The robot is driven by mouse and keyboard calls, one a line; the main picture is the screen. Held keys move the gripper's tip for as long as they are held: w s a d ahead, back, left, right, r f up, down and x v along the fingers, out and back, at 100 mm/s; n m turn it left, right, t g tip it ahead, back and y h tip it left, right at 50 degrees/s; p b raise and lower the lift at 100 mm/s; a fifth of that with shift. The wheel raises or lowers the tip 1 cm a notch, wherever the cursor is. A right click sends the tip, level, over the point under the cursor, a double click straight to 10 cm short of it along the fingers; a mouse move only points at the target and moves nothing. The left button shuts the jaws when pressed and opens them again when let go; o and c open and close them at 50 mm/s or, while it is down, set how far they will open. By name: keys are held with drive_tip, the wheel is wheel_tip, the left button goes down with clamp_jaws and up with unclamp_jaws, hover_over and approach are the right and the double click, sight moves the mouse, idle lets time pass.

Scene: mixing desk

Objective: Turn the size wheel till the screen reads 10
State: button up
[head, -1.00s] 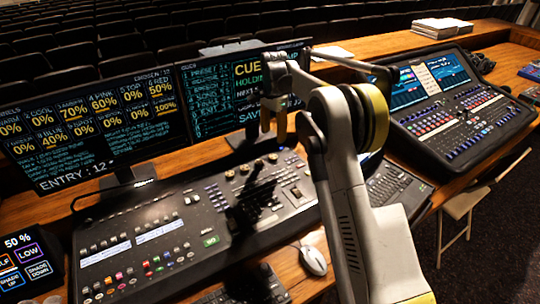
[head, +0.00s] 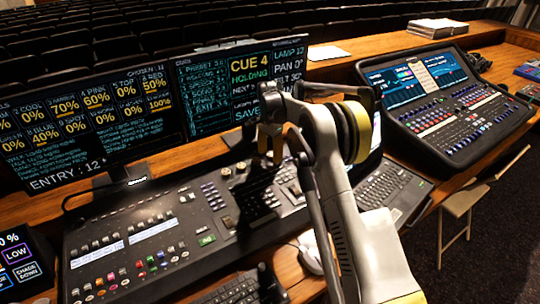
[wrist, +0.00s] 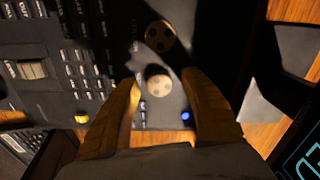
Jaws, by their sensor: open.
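My gripper (head: 270,150) hangs open over the back part of the mixing desk (head: 130,215), in front of the right-hand monitor. In the wrist view, its two yellow fingers (wrist: 160,82) stand apart on either side of a round pale wheel (wrist: 158,84). A second round wheel (wrist: 160,36) lies just beyond. I cannot read any label on the wheels or tell whether the fingers touch one. The monitor screen (head: 243,88) reads "CUE 4 HOLDING", with lamp, pan and tilt lines; my arm covers part of it, and I see no size reading.
A wide screen (head: 85,120) of percentages stands at the left. A second lit console (head: 450,105) is at the right, and a mouse (head: 310,255) lies by the desk's front edge. Other brass wheels (head: 226,172) sit left of my gripper.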

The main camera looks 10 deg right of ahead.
clamp_jaws()
drive_tip(key=shift+n, duration=0.5)
drive_tip(key=n+p, duration=0.1)
drive_tip(key=n, duration=0.1)
drive_tip(key=shift+n, duration=0.4)
drive_tip(key=shift+n+p, duration=0.3)
drive_tip(key=shift+n, duration=1.7)
unclamp_jaws()
